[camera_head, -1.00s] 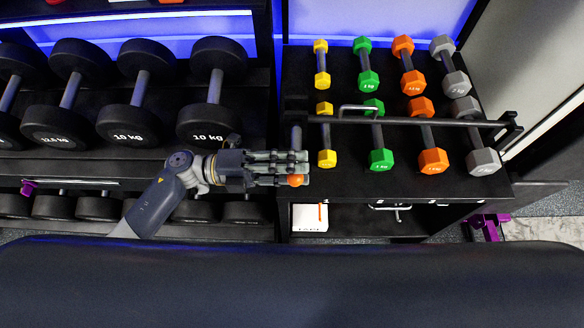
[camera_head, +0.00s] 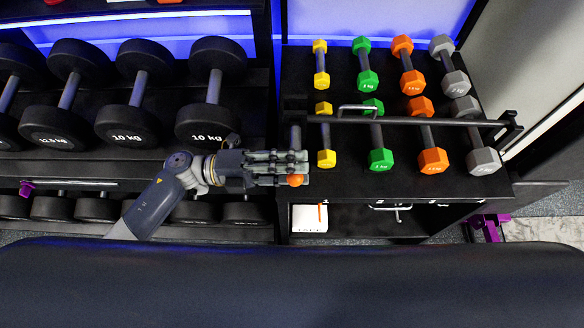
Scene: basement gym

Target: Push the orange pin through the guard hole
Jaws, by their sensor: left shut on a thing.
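The orange pin shows as a round orange knob (camera_head: 295,180) at the fingertips of my left gripper (camera_head: 296,168). My left gripper reaches in from the left and is shut on the pin at the left front corner of the dumbbell stand. The rest of the pin is hidden by the fingers. A dark guard bar (camera_head: 420,121) runs across the stand above the dumbbells, with a grey upright post (camera_head: 296,138) at its left end, just behind my fingers. I cannot make out the guard hole. My right gripper is not in view.
Coloured dumbbells stand in two rows on the stand (camera_head: 350,182), including a near yellow one (camera_head: 326,159) close to my fingers. Large black dumbbells (camera_head: 207,123) fill the rack at left. A dark padded surface (camera_head: 300,285) spans the foreground. A white box (camera_head: 309,218) sits below.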

